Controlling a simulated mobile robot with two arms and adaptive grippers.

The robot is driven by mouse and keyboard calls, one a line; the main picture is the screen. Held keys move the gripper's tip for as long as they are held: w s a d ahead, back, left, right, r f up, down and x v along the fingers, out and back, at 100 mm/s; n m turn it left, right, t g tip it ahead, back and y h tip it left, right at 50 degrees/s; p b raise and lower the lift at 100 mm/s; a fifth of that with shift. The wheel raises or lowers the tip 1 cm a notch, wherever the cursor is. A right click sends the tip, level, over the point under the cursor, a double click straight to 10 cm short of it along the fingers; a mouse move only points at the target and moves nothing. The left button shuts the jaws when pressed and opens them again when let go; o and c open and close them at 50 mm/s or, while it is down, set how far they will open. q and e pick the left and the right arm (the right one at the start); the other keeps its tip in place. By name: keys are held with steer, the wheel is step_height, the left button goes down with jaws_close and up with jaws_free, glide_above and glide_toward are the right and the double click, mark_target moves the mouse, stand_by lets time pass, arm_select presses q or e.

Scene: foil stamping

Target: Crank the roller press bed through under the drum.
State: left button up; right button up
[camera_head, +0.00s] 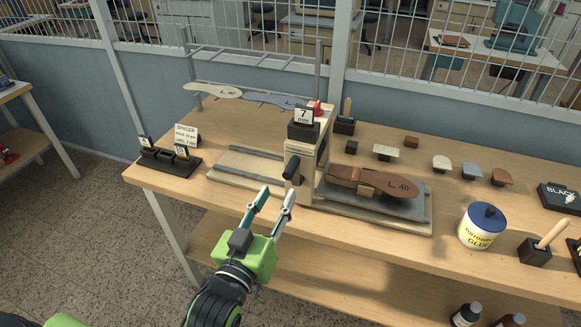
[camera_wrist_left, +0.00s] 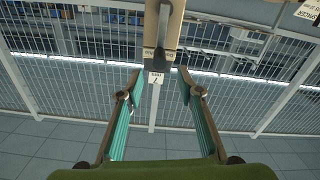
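The roller press (camera_head: 307,151) stands upright on the wooden table, with a black crank handle (camera_head: 292,171) on its near face. The drum is not clearly visible inside the press. My left gripper (camera_head: 277,191) is open and empty, in front of and below the handle, apart from it. In the left wrist view the open fingers (camera_wrist_left: 159,74) frame the dark handle (camera_wrist_left: 161,51), which lies beyond them. My right gripper is out of view.
A flat rail section (camera_head: 250,164) extends left of the press. A spacer holder (camera_head: 168,162) stands at the table's left end. Small blocks, a glue tub (camera_head: 481,226) and a brush holder (camera_head: 536,252) stand to the right. A wire fence (camera_head: 450,50) is behind.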

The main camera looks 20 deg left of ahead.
mark_target(287, 177)
arm_select(q)
steer(key=w+p, duration=0.1)
steer(key=w, duration=0.4)
steer(key=w+p, duration=0.1)
steer(key=w, duration=0.3)
steer(key=shift+w+d+p, duration=0.2)
steer(key=shift+w+p, duration=0.1)
steer(key=shift+w, duration=0.05)
steer(key=shift+c, duration=0.4)
jaws_close()
